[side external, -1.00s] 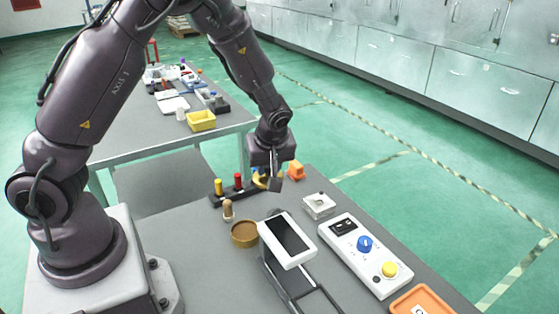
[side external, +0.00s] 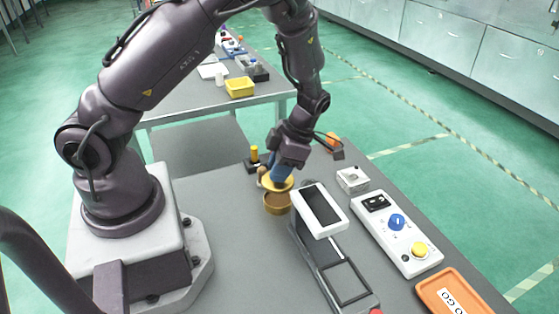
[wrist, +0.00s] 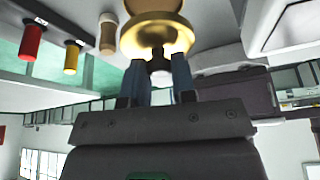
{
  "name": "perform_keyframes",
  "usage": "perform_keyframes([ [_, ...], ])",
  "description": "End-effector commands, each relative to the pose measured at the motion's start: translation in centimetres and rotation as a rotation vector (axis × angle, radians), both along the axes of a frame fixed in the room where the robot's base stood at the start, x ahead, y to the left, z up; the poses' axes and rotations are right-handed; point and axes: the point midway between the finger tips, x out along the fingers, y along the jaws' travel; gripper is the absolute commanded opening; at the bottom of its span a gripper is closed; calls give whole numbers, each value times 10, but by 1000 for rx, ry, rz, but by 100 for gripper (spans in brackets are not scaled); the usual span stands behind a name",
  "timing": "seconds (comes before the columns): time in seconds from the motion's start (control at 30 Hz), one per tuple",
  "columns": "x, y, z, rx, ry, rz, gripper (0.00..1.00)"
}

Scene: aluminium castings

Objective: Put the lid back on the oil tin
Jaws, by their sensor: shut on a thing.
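The lid (side external: 270,184) is a round gold disc. My gripper (side external: 280,178) is shut on its knob, which shows between the blue fingers (wrist: 159,70) in the wrist view. The gold lid (wrist: 157,36) fills the top middle of that view. The oil tin (side external: 277,204) is a short, round, brown-gold tin on the grey table. The lid is just above the tin and looks slightly tilted in the side view. A tan round part, likely the tin (wrist: 152,5), shows beyond the lid in the wrist view. Whether the lid touches the rim I cannot tell.
A stand with a dark screen (side external: 321,206) is close to the tin's right. A wooden peg (wrist: 107,35), a yellow peg (wrist: 72,58) and a red peg (wrist: 32,42) are nearby. A white box (side external: 352,179), control panel (side external: 408,245) and orange tray (side external: 428,290) lie right.

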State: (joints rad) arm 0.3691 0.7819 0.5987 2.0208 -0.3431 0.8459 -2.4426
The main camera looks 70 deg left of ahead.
Motion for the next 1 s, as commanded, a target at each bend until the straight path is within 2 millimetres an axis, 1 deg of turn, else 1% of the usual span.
perform_keyframes([
  [0.1, 0, 0, -13, 0, 3, -1, 2],
  [0.3, 0, 0, -32, 1, 2, -1, 2],
  [0.5, 0, 1, -44, 1, 1, -4, 2],
  [0.67, 0, 0, -49, 1, 0, -4, 2],
  [1.0, 0, 0, -49, 1, 0, -4, 2],
])
